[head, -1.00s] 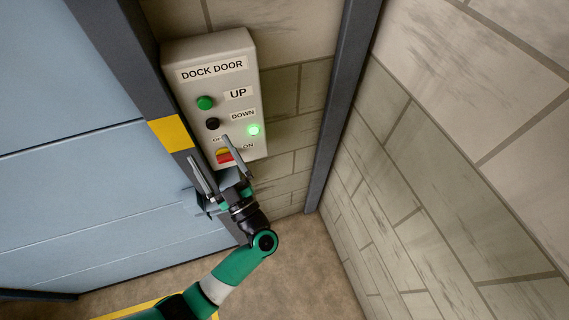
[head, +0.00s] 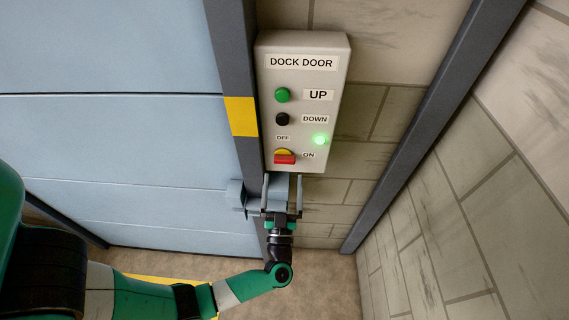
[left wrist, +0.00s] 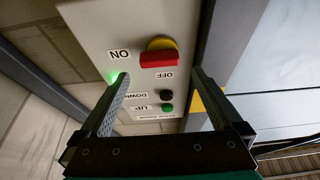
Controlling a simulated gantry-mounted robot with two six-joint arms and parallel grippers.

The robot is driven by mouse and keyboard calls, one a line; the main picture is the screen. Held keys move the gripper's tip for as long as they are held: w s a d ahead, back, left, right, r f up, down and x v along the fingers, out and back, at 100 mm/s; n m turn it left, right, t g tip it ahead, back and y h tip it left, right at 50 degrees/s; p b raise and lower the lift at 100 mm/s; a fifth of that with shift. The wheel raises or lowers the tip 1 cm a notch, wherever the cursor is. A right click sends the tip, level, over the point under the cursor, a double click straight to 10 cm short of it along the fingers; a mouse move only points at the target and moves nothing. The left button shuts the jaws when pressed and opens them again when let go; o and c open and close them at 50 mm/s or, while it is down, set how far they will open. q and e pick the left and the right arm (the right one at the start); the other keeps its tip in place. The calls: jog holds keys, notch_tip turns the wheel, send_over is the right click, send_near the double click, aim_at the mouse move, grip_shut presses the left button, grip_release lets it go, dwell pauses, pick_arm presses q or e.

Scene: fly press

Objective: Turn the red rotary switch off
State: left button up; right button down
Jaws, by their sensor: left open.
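The red rotary switch (head: 285,159) is a red bar handle on a yellow round base, low on the grey DOCK DOOR control box (head: 335,75). Its bar lies roughly level in the head view, beside the ON label (head: 308,155); the OFF label (head: 283,138) is above. My left gripper (head: 283,178) is open and empty, just below the switch in that view. In the left wrist view the switch (left wrist: 160,59) shows whole, between and beyond the spread fingers (left wrist: 160,76), with no visible contact. My right gripper is out of view.
A green UP button (head: 282,95), a black DOWN button (head: 282,119) and a lit green lamp (head: 320,139) share the box. A dark door post (head: 233,60) and blue door panels (head: 110,60) stand left, a block wall (head: 400,40) right.

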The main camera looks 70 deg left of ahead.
aim_at(284, 163)
pick_arm(q)
jog(key=x, duration=0.5)
jog(key=shift+w+a+r, duration=0.15)
jog(key=shift+w+a, duration=0.05)
jog(key=shift+a, duration=0.05)
jog(key=c, duration=1.2)
jog(key=shift+c, duration=0.2)
